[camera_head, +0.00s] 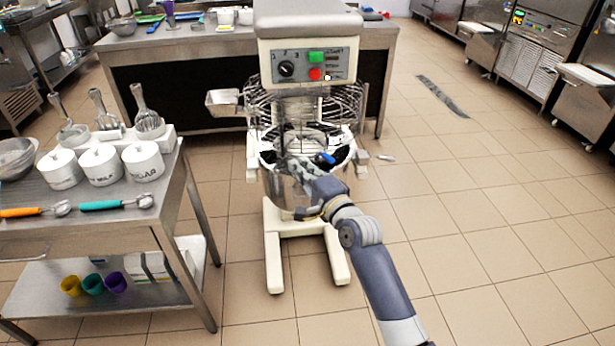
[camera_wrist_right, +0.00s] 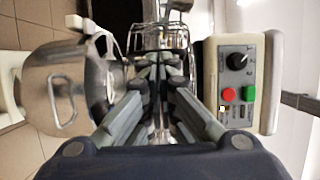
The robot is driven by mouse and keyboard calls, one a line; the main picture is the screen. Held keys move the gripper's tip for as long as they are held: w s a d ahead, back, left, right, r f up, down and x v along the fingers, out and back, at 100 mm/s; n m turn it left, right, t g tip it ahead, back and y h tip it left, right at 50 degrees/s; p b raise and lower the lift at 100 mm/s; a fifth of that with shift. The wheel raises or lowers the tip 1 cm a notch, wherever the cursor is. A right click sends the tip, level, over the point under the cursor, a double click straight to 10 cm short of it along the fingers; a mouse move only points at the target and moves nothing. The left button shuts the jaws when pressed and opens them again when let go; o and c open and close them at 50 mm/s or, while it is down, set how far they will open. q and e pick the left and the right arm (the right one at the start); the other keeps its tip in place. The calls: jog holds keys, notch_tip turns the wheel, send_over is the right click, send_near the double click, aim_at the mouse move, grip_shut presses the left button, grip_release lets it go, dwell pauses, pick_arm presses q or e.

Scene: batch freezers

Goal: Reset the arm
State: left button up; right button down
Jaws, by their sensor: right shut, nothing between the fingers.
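My right arm reaches in from the lower right in the head view. My right gripper (camera_head: 300,172) is at the front of the stand mixer (camera_head: 308,50), close to its bowl and wire guard. In the right wrist view the fingers of my right gripper (camera_wrist_right: 160,75) are together with nothing between them. That view also shows the mixer's steel bowl (camera_wrist_right: 65,85) on the left and its control panel (camera_wrist_right: 238,85) with red and green buttons on the right. I cannot tell whether the fingers touch the mixer. My left gripper is not in view.
A steel table (camera_head: 165,205) at left holds white canisters (camera_head: 100,165), whisks and two scoops. Coloured cups (camera_head: 92,284) stand on its lower shelf. A long counter (camera_head: 190,45) is behind the mixer. The tiled floor (camera_head: 480,200) at right is mostly clear.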

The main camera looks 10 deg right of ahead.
jog(key=s+d+f+n+g+h, duration=0.1)
jog(key=s+d+f+n+g, duration=0.15)
jog(key=s+f, duration=0.9)
jog(key=s+d+f+n+g+h, duration=0.1)
jog(key=s+f+n+g, duration=0.25)
jog(key=f, duration=1.45)
jog(key=s+d+f+n+g+h, duration=0.1)
jog(key=s+f+n+g, duration=0.2)
jog(key=s+f, duration=0.85)
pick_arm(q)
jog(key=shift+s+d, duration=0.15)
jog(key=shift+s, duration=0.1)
pick_arm(e)
jog(key=s+d+f+n+g, duration=0.2)
jog(key=s+f, duration=0.5)
jog(key=s, duration=0.4)
jog(key=s+d+f+n+g+h, duration=0.1)
jog(key=s+d+f+n+g, duration=0.1)
jog(key=s+f, duration=0.4)
jog(key=s+d+f+n+g+h, duration=0.1)
jog(key=s+f, duration=0.6)
jog(key=s, duration=0.9)
jog(key=d+n+g, duration=0.1)
jog(key=n+g, duration=0.1)
jog(key=n, duration=0.1)
jog(key=shift+s+d+f, duration=0.2)
jog(key=shift+s+f, duration=0.05)
jog(key=shift+f, duration=0.1)
